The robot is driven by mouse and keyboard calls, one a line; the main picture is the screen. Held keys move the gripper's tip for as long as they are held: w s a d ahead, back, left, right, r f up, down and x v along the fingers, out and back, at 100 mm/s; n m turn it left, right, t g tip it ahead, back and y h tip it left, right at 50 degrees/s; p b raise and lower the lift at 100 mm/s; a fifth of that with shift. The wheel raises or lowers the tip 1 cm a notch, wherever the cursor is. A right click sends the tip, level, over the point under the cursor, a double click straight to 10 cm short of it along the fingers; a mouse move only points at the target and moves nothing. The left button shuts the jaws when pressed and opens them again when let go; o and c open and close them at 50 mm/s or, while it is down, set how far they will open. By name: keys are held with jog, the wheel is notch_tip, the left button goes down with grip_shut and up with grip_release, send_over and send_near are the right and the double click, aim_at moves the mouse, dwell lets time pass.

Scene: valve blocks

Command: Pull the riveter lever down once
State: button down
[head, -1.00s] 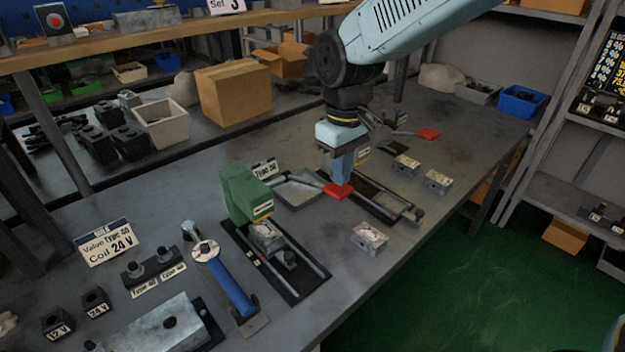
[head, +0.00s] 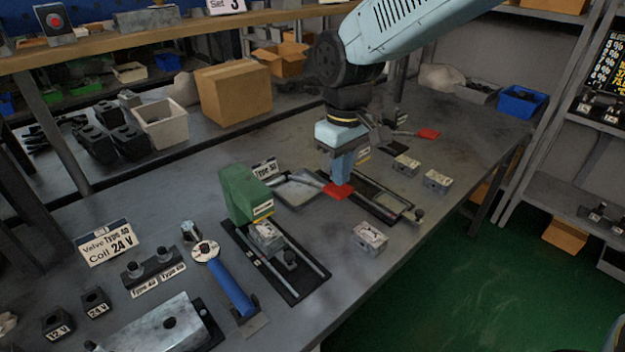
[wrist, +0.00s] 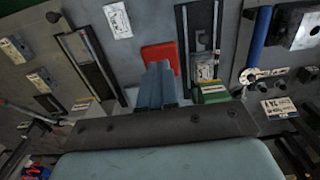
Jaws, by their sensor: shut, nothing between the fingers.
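A red lever paddle (head: 338,191) is at the middle of the bench, at the front end of a thin grey arm in the head view. The red paddle also shows in the wrist view (wrist: 160,56). My gripper (head: 341,178) points down with its fingers together and empty. Its tips are at the rear edge of the red paddle, on or just above it; I cannot tell if they touch. In the wrist view the fingers (wrist: 158,70) overlap the near part of the paddle.
A green block (head: 243,194) on a black rail fixture stands to the left. A second red paddle (head: 428,134) is farther back right. Small metal valve blocks (head: 369,238) lie nearby. A blue-handled tool (head: 232,288) lies at front left. The bench's right front is mostly clear.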

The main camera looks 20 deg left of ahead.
jog(key=shift+f, duration=7.1)
jog(key=shift+r, duration=8.65)
